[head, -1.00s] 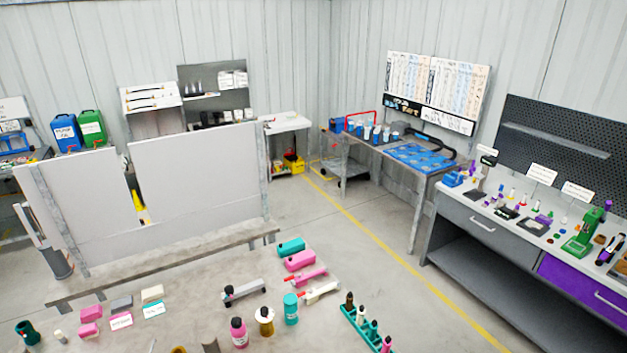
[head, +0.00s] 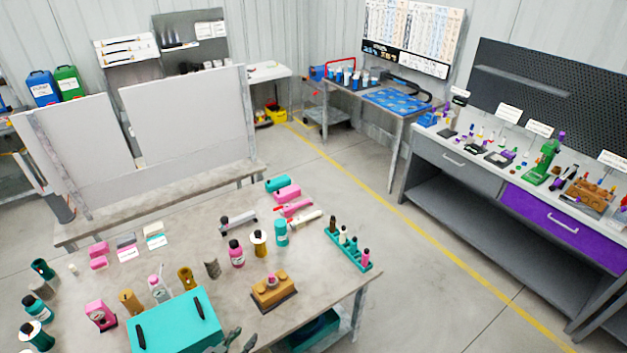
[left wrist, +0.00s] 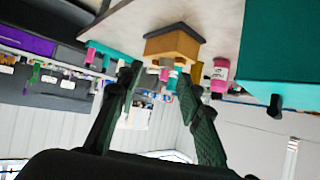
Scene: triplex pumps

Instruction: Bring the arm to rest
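My left gripper (head: 241,341) shows at the bottom edge of the head view, just right of the teal case (head: 178,325) with black handles. In the left wrist view the gripper (left wrist: 159,78) has its two dark fingers spread apart, with nothing held between them. The orange-brown block on a dark base (head: 272,291) stands on the table to the right of this gripper; it also shows beyond the fingertips in the left wrist view (left wrist: 172,46). Most of my left arm is out of the head view. My right gripper is in neither view.
The grey table (head: 325,290) carries bottles, pink blocks and a teal rack (head: 349,249). White panels (head: 190,125) stand along its far side. A bench with a purple drawer (head: 560,226) is at the right, with open floor between.

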